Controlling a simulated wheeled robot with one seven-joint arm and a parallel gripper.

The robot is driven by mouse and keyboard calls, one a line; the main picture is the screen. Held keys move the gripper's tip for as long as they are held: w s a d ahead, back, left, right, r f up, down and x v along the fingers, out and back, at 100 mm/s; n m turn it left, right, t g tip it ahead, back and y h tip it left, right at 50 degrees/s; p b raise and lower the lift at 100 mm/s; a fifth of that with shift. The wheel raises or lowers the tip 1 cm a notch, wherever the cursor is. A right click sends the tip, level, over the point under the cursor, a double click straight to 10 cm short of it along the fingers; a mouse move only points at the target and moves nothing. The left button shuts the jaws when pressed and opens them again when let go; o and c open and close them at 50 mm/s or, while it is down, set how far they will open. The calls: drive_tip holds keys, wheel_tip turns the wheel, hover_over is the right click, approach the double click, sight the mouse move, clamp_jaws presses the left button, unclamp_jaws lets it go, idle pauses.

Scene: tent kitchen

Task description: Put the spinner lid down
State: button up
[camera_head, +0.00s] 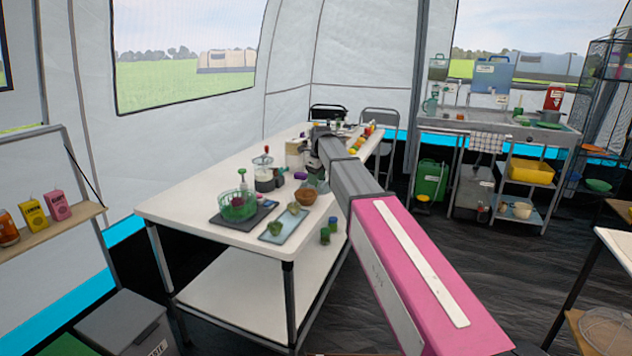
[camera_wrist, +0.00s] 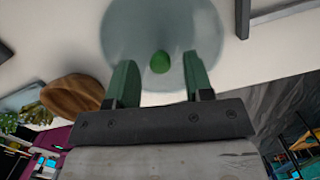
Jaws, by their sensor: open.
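The spinner lid (camera_wrist: 128,30) is a clear, greyish disc with a green knob (camera_wrist: 160,62). In the wrist view it appears to lie on the white tabletop (camera_wrist: 45,35); a gap beneath it cannot be judged. My gripper (camera_wrist: 160,82) is open, its two green fingers apart, one on each side below the knob in the picture, and nothing shows clamped between them. In the head view I cannot make out the lid, and my arm hides part of the table. A green spinner basket (camera_head: 238,206) stands on a dark tray at the table's near left.
A brown bowl (camera_wrist: 72,97) is left of the lid. A light blue board (camera_head: 284,226) with green food lies beside the tray. Green-topped jars (camera_head: 325,235) stand near the table's right edge. Several other items crowd the far end. The table's near left corner (camera_head: 175,208) is bare.

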sight(319, 186)
wheel_tip(319, 186, up, 11)
drive_tip(key=d, duration=0.1)
drive_tip(key=shift+s, duration=0.35)
drive_tip(key=shift+f, duration=0.1)
